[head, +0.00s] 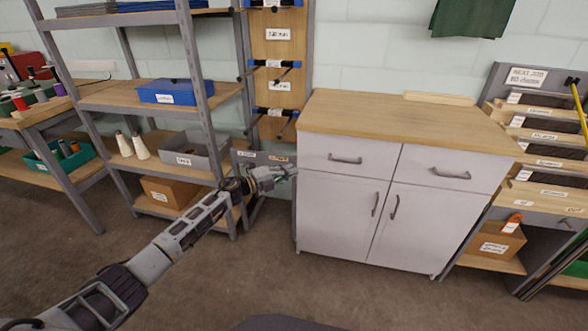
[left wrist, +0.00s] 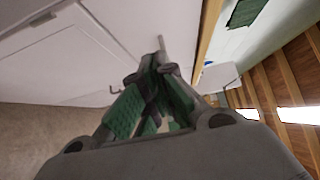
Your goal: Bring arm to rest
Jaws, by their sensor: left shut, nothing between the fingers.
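My left arm reaches in from the lower left in the head view. Its gripper (head: 286,173) is shut and empty, in front of the left edge of a white cabinet (head: 340,213). In the left wrist view the gripper (left wrist: 155,65) shows green finger pads drawn together, with the cabinet (left wrist: 50,50) beyond. Whether the fingers touch the cabinet cannot be told. My right gripper is in neither view.
A metal shelf (head: 205,90) stands left of the cabinet, holding a blue bin (head: 176,92), a grey bin (head: 195,158), two white cones and a cardboard box (head: 170,191). A slotted rack (head: 540,150) stands at right. The wooden cabinet top (head: 400,120) is mostly clear.

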